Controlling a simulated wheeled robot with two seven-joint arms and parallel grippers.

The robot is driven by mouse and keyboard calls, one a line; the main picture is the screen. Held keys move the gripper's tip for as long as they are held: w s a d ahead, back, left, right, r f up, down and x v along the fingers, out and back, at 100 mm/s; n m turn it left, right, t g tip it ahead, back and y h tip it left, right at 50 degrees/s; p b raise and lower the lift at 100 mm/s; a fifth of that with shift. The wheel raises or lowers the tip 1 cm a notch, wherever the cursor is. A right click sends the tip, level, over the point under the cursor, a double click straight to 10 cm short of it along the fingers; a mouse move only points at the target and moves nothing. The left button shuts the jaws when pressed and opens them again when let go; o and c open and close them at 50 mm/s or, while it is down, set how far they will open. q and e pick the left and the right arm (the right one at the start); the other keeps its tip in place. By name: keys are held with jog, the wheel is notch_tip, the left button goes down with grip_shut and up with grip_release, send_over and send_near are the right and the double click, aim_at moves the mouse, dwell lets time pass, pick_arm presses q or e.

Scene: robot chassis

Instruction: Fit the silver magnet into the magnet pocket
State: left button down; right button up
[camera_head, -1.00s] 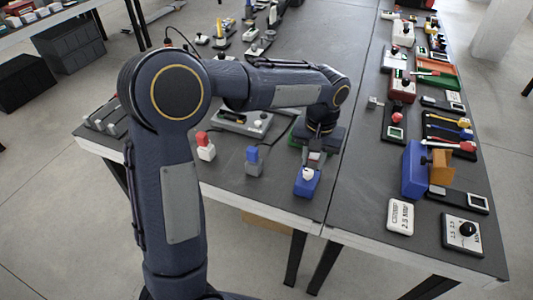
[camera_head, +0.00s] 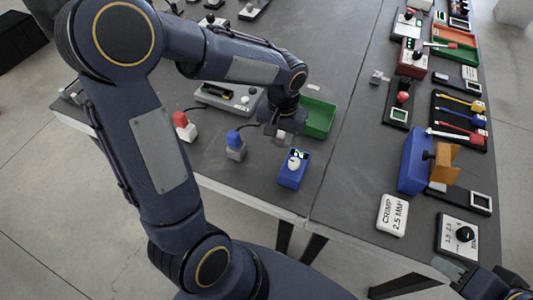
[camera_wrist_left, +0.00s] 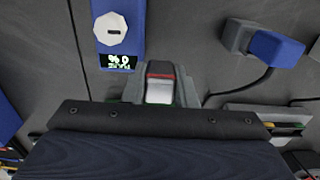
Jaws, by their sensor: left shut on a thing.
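My left gripper (camera_head: 281,138) is shut on a silver block with a red band and a dark end, which looks like the silver magnet (camera_wrist_left: 160,90). It is held over the dark table, just behind the blue device (camera_head: 293,170) with a white knob and lit display. That device also shows at the upper left in the left wrist view (camera_wrist_left: 118,38). I cannot make out the magnet pocket. My right gripper (camera_head: 470,278) is partly in view at the lower right corner; its fingers do not show clearly enough to tell their state.
A green tray (camera_head: 319,118) lies right of my left gripper. A blue and grey block (camera_head: 235,147) and a red and white block (camera_head: 184,127) stand to the left. A grey device (camera_head: 230,97) lies behind. Tools and a blue box (camera_head: 414,162) fill the right table.

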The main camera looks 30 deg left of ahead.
aim_at(267, 163)
pick_arm(q)
jog(key=f, duration=0.1)
jog(key=s+a+f, duration=0.2)
jog(key=shift+f, duration=0.3)
jog(key=shift+s+a+f, duration=0.1)
jog(key=shift+s+f, duration=0.05)
jog(key=shift+f, duration=0.8)
jog(key=shift+s+a+f, duration=0.1)
jog(key=shift+f, duration=0.8)
jog(key=shift+b, duration=0.3)
jog(key=shift+f, duration=0.2)
jog(key=c, duration=1.2)
grip_release()
jog(key=shift+r, duration=0.1)
jog(key=shift+o, duration=0.2)
